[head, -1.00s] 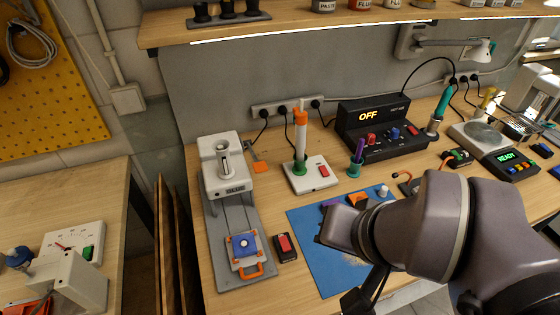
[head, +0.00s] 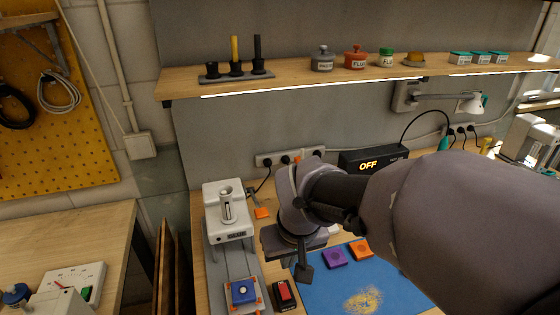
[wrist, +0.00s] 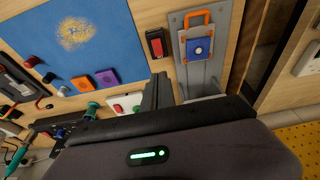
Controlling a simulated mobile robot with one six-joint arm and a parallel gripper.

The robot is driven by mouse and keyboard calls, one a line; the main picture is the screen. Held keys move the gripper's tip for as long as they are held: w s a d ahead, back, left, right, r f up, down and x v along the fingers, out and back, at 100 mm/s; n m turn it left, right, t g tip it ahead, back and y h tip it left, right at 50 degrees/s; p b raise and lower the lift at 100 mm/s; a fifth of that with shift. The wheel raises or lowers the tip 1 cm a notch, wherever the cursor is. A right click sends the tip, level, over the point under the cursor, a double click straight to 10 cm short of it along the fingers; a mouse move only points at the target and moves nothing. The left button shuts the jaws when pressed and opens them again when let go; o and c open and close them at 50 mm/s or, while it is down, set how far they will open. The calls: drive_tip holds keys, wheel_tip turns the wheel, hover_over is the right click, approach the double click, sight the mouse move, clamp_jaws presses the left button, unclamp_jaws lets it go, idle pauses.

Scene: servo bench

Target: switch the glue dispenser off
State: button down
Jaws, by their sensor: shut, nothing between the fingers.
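I cannot tell the switch's setting. My gripper (head: 303,272) is shut and empty, pointing down above the bench between a black box with a red rocker (head: 285,294) and the blue mat. Its dark fingers also show in the wrist view (wrist: 159,88).
A white press (head: 227,205) with a blue block (head: 243,291) on its slide stands left. Purple (head: 335,257) and orange (head: 361,248) blocks lie on the blue mat (head: 320,296). A black station (head: 368,160) reading OFF is behind my arm. A shelf (head: 300,82) runs above.

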sight(284, 291)
drive_tip(key=b+x, duration=0.1)
drive_tip(key=x, duration=0.3)
drive_tip(key=b+x, duration=0.2)
drive_tip(key=x, duration=0.1)
drive_tip(key=s+b+x, duration=0.1)
drive_tip(key=b+x, duration=0.1)
drive_tip(key=x, duration=0.2)
drive_tip(key=shift+w+d+f, duration=0.1)
drive_tip(key=shift+f, duration=0.4)
drive_tip(key=shift+s, duration=0.2)
drive_tip(key=shift+s+d+r, duration=0.15)
drive_tip(key=shift+s+d, duration=0.1)
drive_tip(key=shift+s, duration=0.4)
wheel_tip(284, 291, up, 4)
drive_tip(key=p, duration=0.3)
drive_tip(key=s+p+v, duration=0.1)
drive_tip(key=p+v, duration=0.3)
drive_tip(key=v, duration=0.6)
drive_tip(key=shift+s+d+f, duration=0.2)
drive_tip(key=shift+s+d, duration=0.05)
drive_tip(key=shift+s, duration=0.1)
